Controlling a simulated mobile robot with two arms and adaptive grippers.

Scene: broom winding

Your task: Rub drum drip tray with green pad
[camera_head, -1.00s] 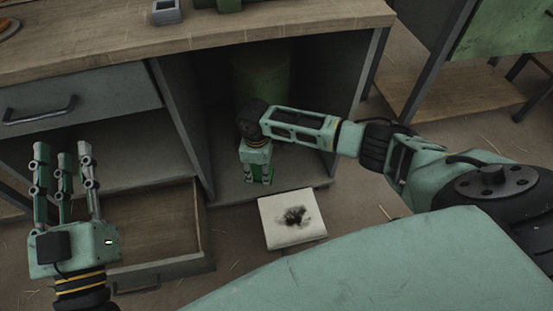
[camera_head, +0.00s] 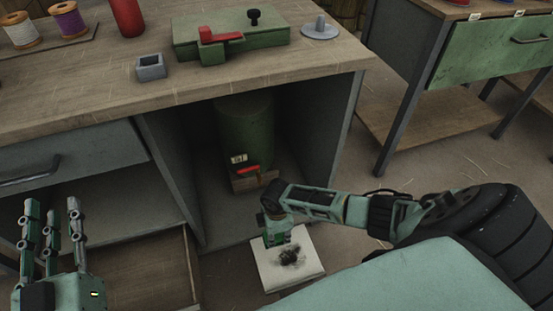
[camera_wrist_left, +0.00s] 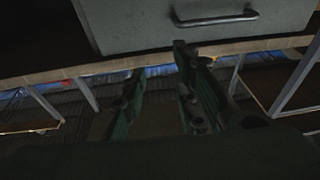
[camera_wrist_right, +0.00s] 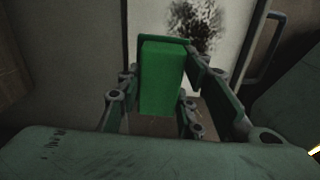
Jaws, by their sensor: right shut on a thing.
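The drip tray (camera_head: 305,262) is a pale, flat square on the floor in front of the open cabinet bay, with a dark smudge on it. The smudged tray also shows in the right wrist view (camera_wrist_right: 228,50). The green pad (camera_wrist_right: 162,78) is a green block between the fingers of my right gripper (camera_wrist_right: 165,85), which is shut on it. In the head view my right gripper (camera_head: 275,238) is over the tray's back left part, left of the smudge; I cannot tell whether the pad touches it. My left gripper (camera_head: 52,240) is open and empty at the lower left.
A green drum (camera_head: 245,135) with a red-handled tap (camera_head: 248,170) stands in the cabinet bay behind the tray. The workbench top (camera_head: 120,90) holds a green box (camera_head: 230,35) and spools. An open wooden drawer (camera_head: 140,265) lies left of the tray. Floor is clear to the right.

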